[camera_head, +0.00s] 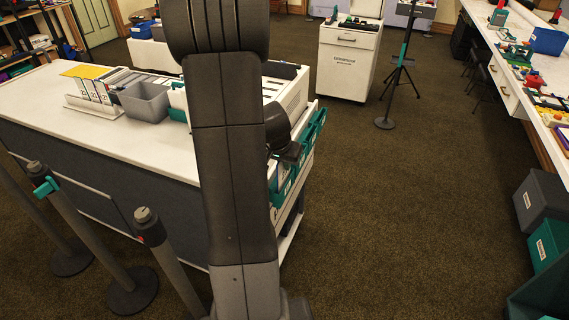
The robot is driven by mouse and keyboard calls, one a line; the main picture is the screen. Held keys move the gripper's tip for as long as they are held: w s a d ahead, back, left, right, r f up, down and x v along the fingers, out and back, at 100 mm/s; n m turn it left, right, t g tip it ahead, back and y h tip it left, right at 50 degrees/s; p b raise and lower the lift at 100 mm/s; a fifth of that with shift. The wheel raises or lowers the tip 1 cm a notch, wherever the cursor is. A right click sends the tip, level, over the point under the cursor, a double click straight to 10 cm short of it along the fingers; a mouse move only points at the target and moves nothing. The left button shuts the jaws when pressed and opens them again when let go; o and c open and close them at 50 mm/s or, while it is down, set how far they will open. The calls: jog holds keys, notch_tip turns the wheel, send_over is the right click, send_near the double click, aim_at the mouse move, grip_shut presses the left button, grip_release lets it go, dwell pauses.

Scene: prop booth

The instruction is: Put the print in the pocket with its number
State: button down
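I cannot make out a print for certain. An upright white rack (96,113) on the white counter at left holds several pocket-like slots with small marks, too small to read. Teal holders (283,190) hang along the counter's right end; any numbers on them are unreadable. My arm stands large in the middle and hides part of the counter. The dark end of my arm, with my gripper (287,154), shows just right of it, close to the teal holders. Its fingers are too dark and small to tell whether they are open or hold anything.
A grey bin (146,101) and a yellow sheet (86,71) are on the counter (45,95). Barrier posts (165,258) stand at front left. A white cabinet (345,70) and a stand (385,123) are behind. A long cluttered table (560,137) runs along the right. The carpet between is clear.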

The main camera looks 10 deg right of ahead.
jog(key=shift+f+b, duration=0.5)
jog(key=c, duration=1.6)
grip_release()
jog(key=shift+o, duration=0.2)
jog(key=v, duration=1.4)
jog(key=shift+d, duration=0.1)
jog(key=shift+f, duration=0.1)
jog(key=x, duration=1.3)
jog(key=shift+w+f, duration=0.15)
jog(key=shift+f, duration=0.2)
